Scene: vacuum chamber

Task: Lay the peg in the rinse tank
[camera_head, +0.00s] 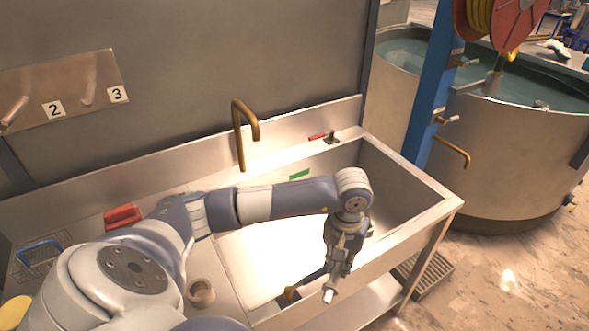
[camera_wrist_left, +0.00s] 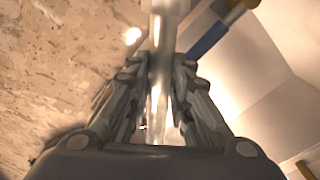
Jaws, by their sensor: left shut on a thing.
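My left gripper (camera_head: 335,272) hangs pointing down by the front rim of the metal sink (camera_head: 405,192). It is shut on a pale metal peg; the peg's end (camera_head: 328,296) sticks out below the fingers. In the left wrist view the peg (camera_wrist_left: 160,35) runs between the two fingers (camera_wrist_left: 160,100), with floor at left and the bright sink at right. Round tanks of blue-green water (camera_head: 530,90) stand behind at the right. I cannot tell by looking whether the sink or a round tank is the rinse tank. My right gripper is out of view.
A brass faucet (camera_head: 240,130) rises behind the basin. A blue post (camera_head: 432,95) with a hose reel (camera_head: 500,22) stands between sink and tanks. A red brush (camera_head: 122,215) and a cup (camera_head: 201,292) are on the left drainboard. A blue handle (camera_wrist_left: 208,42) shows near the rim.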

